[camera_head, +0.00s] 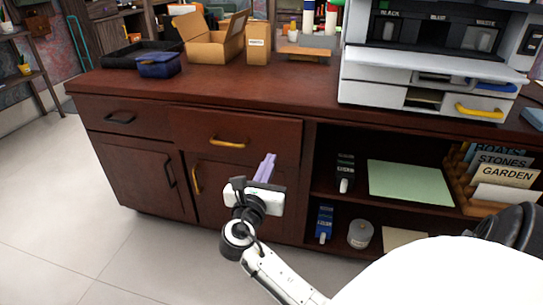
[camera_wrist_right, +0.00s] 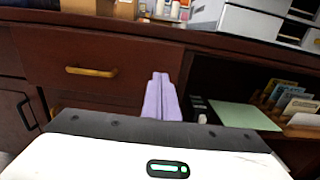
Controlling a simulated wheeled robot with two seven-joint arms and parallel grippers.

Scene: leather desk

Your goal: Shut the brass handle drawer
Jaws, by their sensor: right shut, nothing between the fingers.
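The drawer with the brass handle (camera_head: 276,135) is in the top row of the dark red-brown wooden cabinet, right of a drawer with a dark handle. Its front seems to stand slightly proud of the cabinet face; how far is hard to tell. Its brass handle (camera_head: 228,142) also shows in the right wrist view (camera_wrist_right: 91,72). My right gripper (camera_head: 269,157), with lilac fingers, is shut and empty. It is in front of the drawer's lower right part, right of and below the handle. In the right wrist view, its fingertips (camera_wrist_right: 160,76) overlap the drawer front; contact is unclear. My left gripper is not in view.
A cabinet door with a brass handle (camera_head: 196,180) is below the drawer. Open shelves to the right hold a green sheet (camera_head: 410,182), a grey jar (camera_head: 360,234) and file cards. A white machine (camera_head: 400,90) and an open cardboard box (camera_head: 212,48) stand on top. The floor at left is clear.

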